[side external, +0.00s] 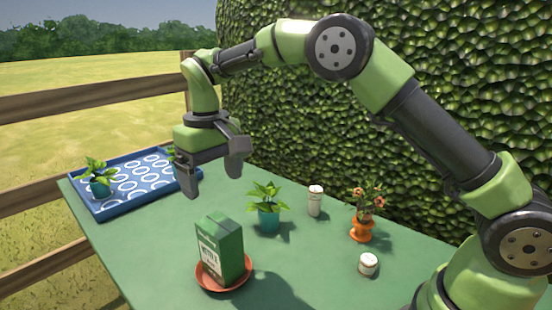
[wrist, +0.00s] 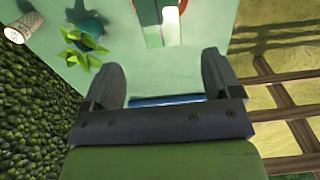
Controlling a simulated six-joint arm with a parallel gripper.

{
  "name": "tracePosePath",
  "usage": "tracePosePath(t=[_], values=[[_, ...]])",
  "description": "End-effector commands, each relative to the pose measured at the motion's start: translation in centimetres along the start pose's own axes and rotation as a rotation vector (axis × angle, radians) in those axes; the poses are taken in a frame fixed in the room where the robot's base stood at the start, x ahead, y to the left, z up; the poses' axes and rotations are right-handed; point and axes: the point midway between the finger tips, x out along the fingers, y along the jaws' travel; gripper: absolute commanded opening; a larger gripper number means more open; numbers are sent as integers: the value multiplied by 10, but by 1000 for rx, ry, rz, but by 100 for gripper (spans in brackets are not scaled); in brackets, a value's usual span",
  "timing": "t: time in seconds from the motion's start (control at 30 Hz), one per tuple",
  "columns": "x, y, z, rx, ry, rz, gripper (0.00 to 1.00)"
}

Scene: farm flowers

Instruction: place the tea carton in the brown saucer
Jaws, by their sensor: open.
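The green tea carton (side external: 222,250) with a white label stands upright in the reddish-brown saucer (side external: 244,284) near the table's front edge. Parts of the carton (wrist: 170,28) and saucer (wrist: 183,5) show at the top of the wrist view, cut off by the frame. My gripper (side external: 214,182) is open and empty, in the air above and behind the carton, apart from it. In the wrist view its two fingers (wrist: 162,76) are spread wide with nothing between them but table and a strip of blue.
A blue tray (side external: 112,208) with white rings holds potted plants at the far left. A teal-potted plant (side external: 268,213), a tall white jar (side external: 315,200), an orange-potted flower (side external: 361,229) and a short white jar (side external: 368,264) stand right of the carton. A hedge borders the back.

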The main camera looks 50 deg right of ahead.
Motion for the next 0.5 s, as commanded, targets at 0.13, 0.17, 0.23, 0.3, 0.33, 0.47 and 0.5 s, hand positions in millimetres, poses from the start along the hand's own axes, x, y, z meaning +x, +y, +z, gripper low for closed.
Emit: tracePosePath(t=[0.13, 0.17, 0.23, 0.3, 0.33, 0.47, 0.5], values=[[-5, 1, 2, 4, 8, -4, 84], [-9, 2, 3, 7, 14, -8, 84], [-24, 6, 10, 19, 39, -21, 84], [-44, 12, 21, 35, 76, -41, 84], [-54, 15, 28, 45, 94, -51, 84], [-92, 30, 66, 94, 186, -99, 84], [-101, 34, 79, 111, 216, -115, 84]])
